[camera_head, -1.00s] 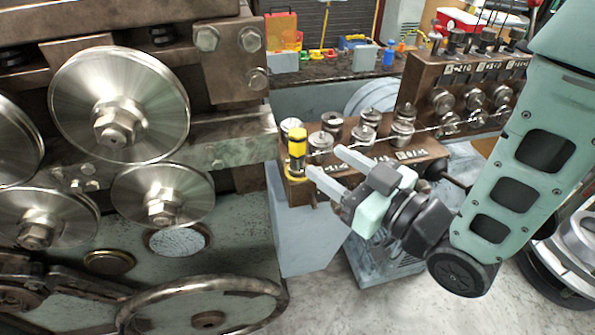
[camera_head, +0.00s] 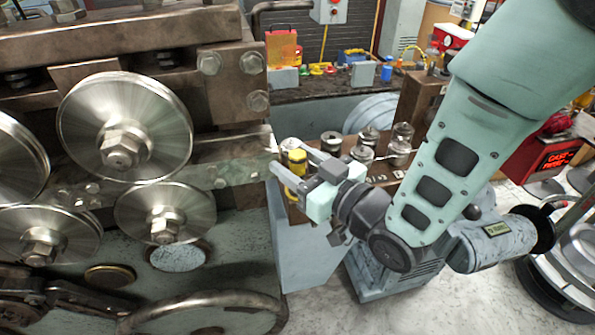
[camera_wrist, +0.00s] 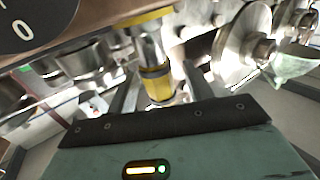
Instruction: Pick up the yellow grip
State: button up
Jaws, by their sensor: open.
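The yellow grip (camera_head: 297,157) is a short upright yellow cylinder at the left end of the brown roller block (camera_head: 381,170), close to the big machine. My gripper (camera_head: 283,156) is open, with one finger on each side of the grip in the head view. The near finger hides the grip's lower part. In the wrist view the yellow grip (camera_wrist: 157,86) shows between the two spread fingers of my gripper (camera_wrist: 158,84), with a metal stem and a yellow band beyond it. I cannot tell whether either finger touches it.
The machine with large steel rollers (camera_head: 125,127) stands just left of my gripper. Several metal rollers (camera_head: 362,153) sit on the block right behind the fingers. A handwheel (camera_head: 215,303) is below left. Bare floor (camera_head: 320,308) shows at the front.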

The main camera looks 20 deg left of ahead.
grip_shut()
notch_tip(320, 180, up, 10)
jog(key=shift+r+b, duration=0.1)
jog(key=shift+b, duration=0.95)
